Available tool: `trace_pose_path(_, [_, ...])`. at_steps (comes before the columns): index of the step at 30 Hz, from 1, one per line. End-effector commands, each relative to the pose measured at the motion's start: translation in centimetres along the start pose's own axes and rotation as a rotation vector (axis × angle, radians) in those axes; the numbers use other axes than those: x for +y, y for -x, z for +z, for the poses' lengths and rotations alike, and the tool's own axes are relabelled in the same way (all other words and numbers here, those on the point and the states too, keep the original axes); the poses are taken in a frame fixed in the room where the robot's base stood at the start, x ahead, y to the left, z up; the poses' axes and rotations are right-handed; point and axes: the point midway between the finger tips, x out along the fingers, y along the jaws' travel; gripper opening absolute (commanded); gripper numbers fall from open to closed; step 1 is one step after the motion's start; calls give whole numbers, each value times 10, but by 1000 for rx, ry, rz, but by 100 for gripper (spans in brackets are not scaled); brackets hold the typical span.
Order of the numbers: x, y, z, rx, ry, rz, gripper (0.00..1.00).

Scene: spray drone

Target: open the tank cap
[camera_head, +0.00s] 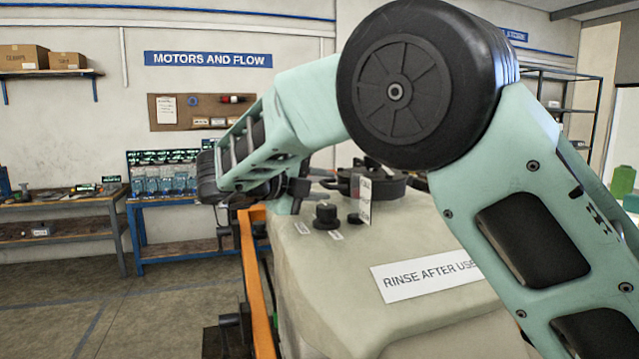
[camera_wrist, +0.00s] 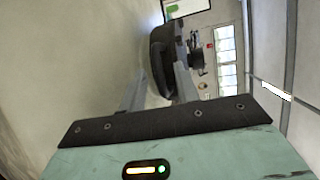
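The beige tank (camera_head: 400,285) carries a "RINSE AFTER USE" label. A wide black cap (camera_head: 398,183) with a raised grip sits on its top, partly behind my arm. My gripper (camera_head: 303,188) is at the left of the cap, mostly hidden by my own arm in the head view. In the wrist view its two grey fingers (camera_wrist: 160,76) stand apart. A dark round part (camera_wrist: 161,52), seemingly the cap, shows at and beyond the fingertips, partly between them. I cannot tell whether they touch it.
A small black knob (camera_head: 326,215) and a white tag (camera_head: 364,201) stand on the tank near the cap. An orange bar (camera_head: 257,290) runs along the tank's left side. Workbenches (camera_head: 65,205) line the back left; the floor between is clear.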

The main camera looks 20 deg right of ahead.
Motion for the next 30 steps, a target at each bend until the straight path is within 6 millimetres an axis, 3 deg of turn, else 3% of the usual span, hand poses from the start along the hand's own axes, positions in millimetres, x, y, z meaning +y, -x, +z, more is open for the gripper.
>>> trace_pose_path(3, [0,0,0,0,0,0,29])
trace_pose_path(6, [0,0,0,0,1,0,1])
trace_pose_path(14, [-1,1,0,0,-2,5,0])
trace_pose_path(20, [-14,2,0,0,-24,52,0])
trace_pose_path(30, [-68,2,0,0,-122,279,0])
